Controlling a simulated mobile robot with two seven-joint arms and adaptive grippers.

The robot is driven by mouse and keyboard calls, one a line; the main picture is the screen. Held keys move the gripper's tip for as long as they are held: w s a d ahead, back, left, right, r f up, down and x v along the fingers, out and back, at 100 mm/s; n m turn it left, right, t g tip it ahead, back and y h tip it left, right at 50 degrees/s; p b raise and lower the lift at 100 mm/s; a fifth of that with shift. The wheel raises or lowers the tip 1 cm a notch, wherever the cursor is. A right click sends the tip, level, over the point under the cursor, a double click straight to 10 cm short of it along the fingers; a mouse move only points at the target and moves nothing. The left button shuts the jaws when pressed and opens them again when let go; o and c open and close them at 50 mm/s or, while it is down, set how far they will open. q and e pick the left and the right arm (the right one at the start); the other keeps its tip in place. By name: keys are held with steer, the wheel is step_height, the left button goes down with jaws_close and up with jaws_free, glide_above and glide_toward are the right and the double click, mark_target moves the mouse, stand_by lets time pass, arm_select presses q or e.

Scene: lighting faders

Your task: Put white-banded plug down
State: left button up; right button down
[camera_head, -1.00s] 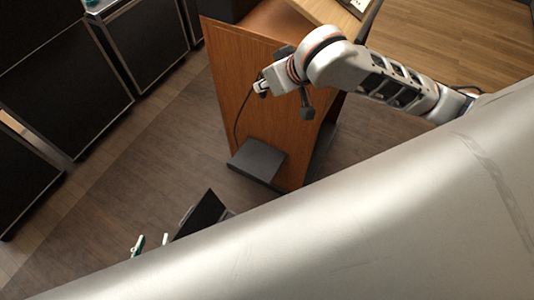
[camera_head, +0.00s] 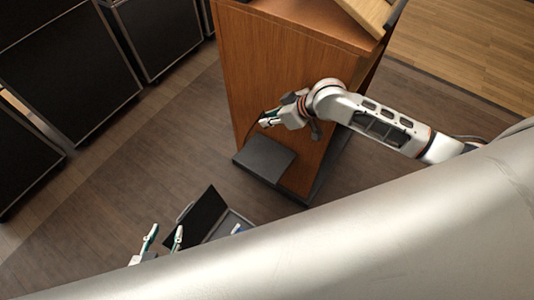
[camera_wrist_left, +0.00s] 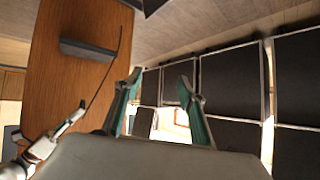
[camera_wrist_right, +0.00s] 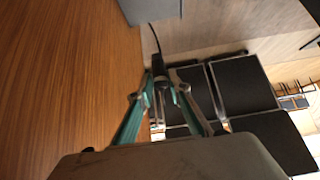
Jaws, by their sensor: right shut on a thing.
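My right gripper (camera_head: 266,121) is shut on a small dark plug (camera_wrist_right: 158,72), held beside the wooden lectern's face and above its grey foot block (camera_head: 264,160). A thin black cable (camera_wrist_right: 155,40) runs from the plug towards the block; it also shows in the left wrist view (camera_wrist_left: 112,72). I cannot make out a white band on the plug. My left gripper (camera_head: 164,238) is open and empty, low at the left; its parted fingers also show in the left wrist view (camera_wrist_left: 160,82).
The wooden lectern (camera_head: 290,75) stands in the middle. An open case with a dark lid (camera_head: 203,212) lies on the floor, with something small and blue (camera_head: 237,229) inside. Black cabinets (camera_head: 65,65) line the left. Floor between them is clear. My pale arm fills the lower right.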

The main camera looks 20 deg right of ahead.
step_height(320, 180, down, 19)
steer(key=b, duration=0.6)
steer(key=shift+s, duration=0.15)
steer(key=shift+r, duration=0.15)
steer(key=shift+f, duration=0.35)
steer(key=c, duration=2.1)
jaws_free()
steer(key=shift+c, duration=0.2)
steer(key=shift+o, duration=1.3)
arm_select(q)
steer(key=f, duration=0.2)
steer(key=a+f, duration=0.1)
steer(key=f, duration=0.1)
steer(key=shift+a+f, duration=0.1)
steer(key=shift+f, duration=0.2)
